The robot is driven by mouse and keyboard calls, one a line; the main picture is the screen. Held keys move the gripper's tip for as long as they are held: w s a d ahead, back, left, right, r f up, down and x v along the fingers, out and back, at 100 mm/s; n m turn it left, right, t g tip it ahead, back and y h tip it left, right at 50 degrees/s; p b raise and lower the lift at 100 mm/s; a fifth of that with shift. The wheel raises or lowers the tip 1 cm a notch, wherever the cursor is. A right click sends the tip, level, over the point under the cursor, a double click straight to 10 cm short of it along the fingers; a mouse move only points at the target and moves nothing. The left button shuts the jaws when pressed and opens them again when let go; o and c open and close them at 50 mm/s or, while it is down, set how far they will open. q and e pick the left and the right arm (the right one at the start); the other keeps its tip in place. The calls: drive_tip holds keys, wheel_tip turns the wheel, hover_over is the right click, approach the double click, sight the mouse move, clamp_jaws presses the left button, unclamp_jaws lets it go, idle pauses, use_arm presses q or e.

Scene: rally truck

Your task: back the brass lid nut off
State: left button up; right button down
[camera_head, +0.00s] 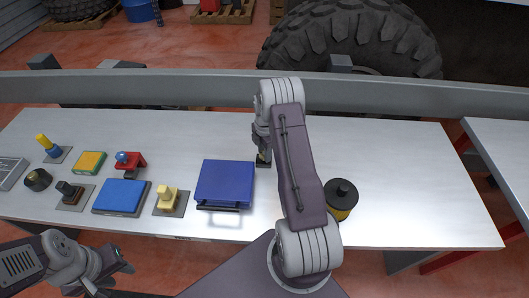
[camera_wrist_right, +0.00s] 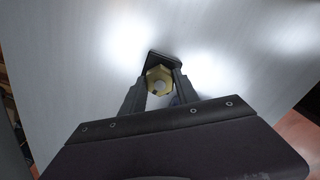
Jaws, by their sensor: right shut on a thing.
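The brass lid nut (camera_wrist_right: 158,78) is a yellow hexagonal ring with a pale centre, seen in the right wrist view between the two dark fingers of my right gripper (camera_wrist_right: 156,88). The gripper is shut on it. Just beyond the nut is a dark block or plate (camera_wrist_right: 166,58); I cannot tell how the nut sits on it. In the head view my right gripper (camera_head: 262,152) points down at the table's middle and hides most of the nut. My left gripper (camera_head: 118,274) is at the lower left, in front of the table and away from the nut; its jaw opening is unclear.
A blue box (camera_head: 224,182) with a black handle lies left of my right arm. A dark canister (camera_head: 341,192) with a yellow band stands right of it. Several small fixtures, including a blue pad (camera_head: 122,195), fill the table's left. The table's right is clear.

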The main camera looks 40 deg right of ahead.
drive_tip(key=n, duration=0.6)
drive_tip(key=shift+s+a+f, duration=0.15)
drive_tip(key=shift+s+f, duration=0.05)
drive_tip(key=shift+n, duration=0.4)
drive_tip(key=c, duration=0.9)
unclamp_jaws()
drive_tip(key=shift+w, duration=0.15)
drive_tip(key=shift+r, duration=0.15)
wheel_tip(320, 180, up, 9)
drive_tip(key=shift+f, duration=0.1)
